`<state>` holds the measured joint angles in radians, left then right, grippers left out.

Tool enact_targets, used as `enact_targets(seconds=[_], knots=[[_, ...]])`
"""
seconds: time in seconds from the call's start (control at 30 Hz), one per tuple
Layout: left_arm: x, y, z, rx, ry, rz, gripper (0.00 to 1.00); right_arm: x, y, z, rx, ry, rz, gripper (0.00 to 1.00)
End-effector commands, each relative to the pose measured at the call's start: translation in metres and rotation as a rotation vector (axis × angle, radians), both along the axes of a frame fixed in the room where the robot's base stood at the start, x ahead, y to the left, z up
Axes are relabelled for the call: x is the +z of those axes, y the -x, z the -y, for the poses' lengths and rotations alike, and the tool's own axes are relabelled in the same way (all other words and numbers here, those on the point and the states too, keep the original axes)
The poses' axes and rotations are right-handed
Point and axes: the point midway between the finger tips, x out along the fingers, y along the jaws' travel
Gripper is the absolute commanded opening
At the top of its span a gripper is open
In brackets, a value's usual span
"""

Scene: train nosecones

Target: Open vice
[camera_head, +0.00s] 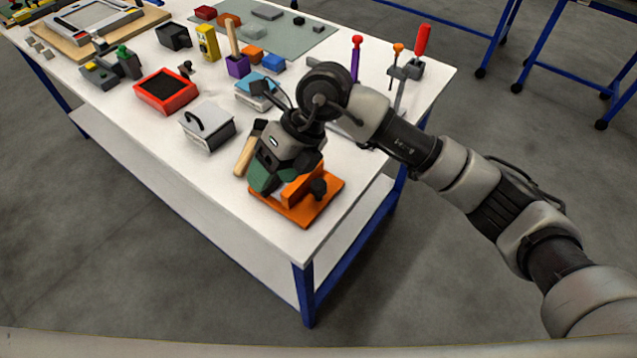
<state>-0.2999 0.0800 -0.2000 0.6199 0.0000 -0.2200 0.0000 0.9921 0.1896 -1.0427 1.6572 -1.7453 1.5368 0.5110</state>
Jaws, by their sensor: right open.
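An orange vice (302,193) stands on an orange base plate at the near right corner of the white table. A dark round knob or handle end shows at its right side. My right arm reaches in from the right, and my right gripper (268,183) points down over the left side of the vice. The gripper is open. Its body hides part of the vice, so I cannot tell how far apart the vice jaws are or whether the fingers touch it. My left gripper is not in view.
A wooden-handled brush or mallet (246,152) lies just left of the vice. A grey box with a black handle (207,127) and a red tray (166,92) stand further left. Upright tools (421,42) stand at the back right. The table's front left is clear.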

Motion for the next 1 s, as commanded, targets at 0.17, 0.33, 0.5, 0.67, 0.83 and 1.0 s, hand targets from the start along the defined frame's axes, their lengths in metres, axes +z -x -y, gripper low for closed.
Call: enact_targets(seconds=[0.17,0.33,0.5,0.67,0.83,1.0], knots=[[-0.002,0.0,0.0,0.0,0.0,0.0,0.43,0.004,-0.038,0.053,-0.04,0.408,0.176,0.61],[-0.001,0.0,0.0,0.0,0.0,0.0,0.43,0.007,-0.049,0.071,-0.071,0.537,0.221,0.61],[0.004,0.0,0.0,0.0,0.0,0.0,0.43,-0.013,-0.048,0.072,-0.07,0.54,0.219,0.61],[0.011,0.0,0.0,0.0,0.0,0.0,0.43,-0.044,-0.048,0.072,-0.07,0.538,0.217,0.61],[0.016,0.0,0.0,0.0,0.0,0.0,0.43,-0.074,-0.048,0.071,-0.069,0.536,0.218,0.61],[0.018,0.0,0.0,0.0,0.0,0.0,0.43,-0.092,-0.048,0.071,-0.07,0.535,0.22,0.61]])
